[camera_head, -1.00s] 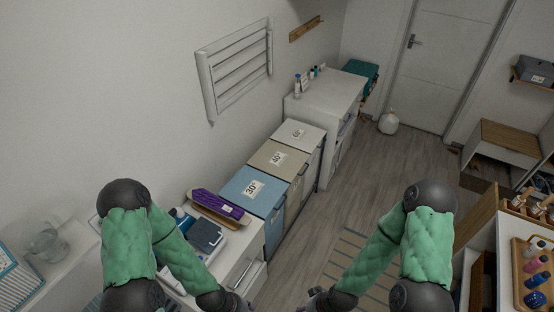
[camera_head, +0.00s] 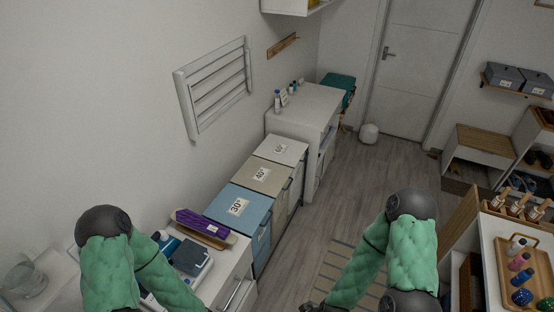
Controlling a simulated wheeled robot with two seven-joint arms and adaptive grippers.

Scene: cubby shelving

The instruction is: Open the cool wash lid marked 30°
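The cool wash lid (camera_head: 239,207) is the blue top of the nearest of three hampers, with a white label marked 30°. It lies flat and shut. Behind it are a beige lid (camera_head: 259,174) marked 40° and a white lid (camera_head: 281,149) with a label too small to read surely. My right gripper (camera_head: 306,308) is only partly in view at the bottom edge, right of the hampers and well short of the blue lid. Its fingers cannot be made out. My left arm comes down at the lower left, and its gripper is below the picture.
A white cabinet (camera_head: 238,262) in front of the hampers carries a purple item in a tray (camera_head: 203,225) and a dark blue box (camera_head: 192,257). A taller white cabinet (camera_head: 301,107) stands behind them.

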